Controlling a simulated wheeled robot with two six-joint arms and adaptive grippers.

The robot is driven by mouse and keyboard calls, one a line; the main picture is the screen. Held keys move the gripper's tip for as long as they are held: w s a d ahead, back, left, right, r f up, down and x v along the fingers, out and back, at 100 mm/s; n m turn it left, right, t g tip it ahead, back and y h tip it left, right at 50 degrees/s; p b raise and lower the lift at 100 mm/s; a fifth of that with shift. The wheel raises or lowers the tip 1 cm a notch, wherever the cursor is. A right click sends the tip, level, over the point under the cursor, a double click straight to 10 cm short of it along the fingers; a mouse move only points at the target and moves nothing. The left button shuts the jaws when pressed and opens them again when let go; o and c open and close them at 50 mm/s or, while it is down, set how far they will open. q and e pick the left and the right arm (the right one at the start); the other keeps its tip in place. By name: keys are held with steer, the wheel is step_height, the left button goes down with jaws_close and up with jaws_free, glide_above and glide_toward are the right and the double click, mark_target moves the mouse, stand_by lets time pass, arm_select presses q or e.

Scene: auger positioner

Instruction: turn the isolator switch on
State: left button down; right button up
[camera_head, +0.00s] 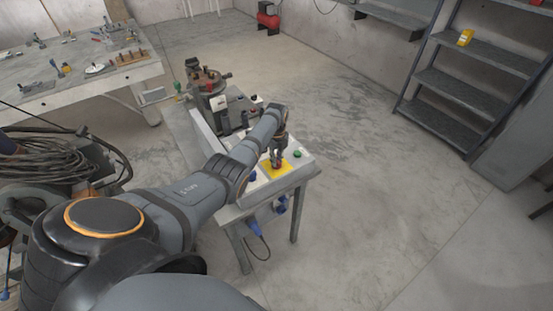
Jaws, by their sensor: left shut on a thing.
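The isolator switch (277,164) is a small red knob on a yellow plate (274,174), on top of a pale control box (255,183) on a small table. My left arm reaches across from the lower left. My left gripper (277,160) points down over the yellow plate and is shut on the red knob. The gripper fingers hide most of the knob, and its turned position is too small to tell. A green button (297,154) sits on the box just right of the gripper. My right gripper is not in view.
A grey machine with a round head (207,82) stands behind the box. A workbench with tools (75,65) is at the upper left, and coiled cables (60,160) lie at the left. Metal shelves (460,85) stand at the upper right. The floor right of the table is clear.

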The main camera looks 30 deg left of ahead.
arm_select(q)
steer(key=shift+m, duration=0.5)
steer(key=c, duration=1.3)
jaws_free()
step_height(320, 180, up, 12)
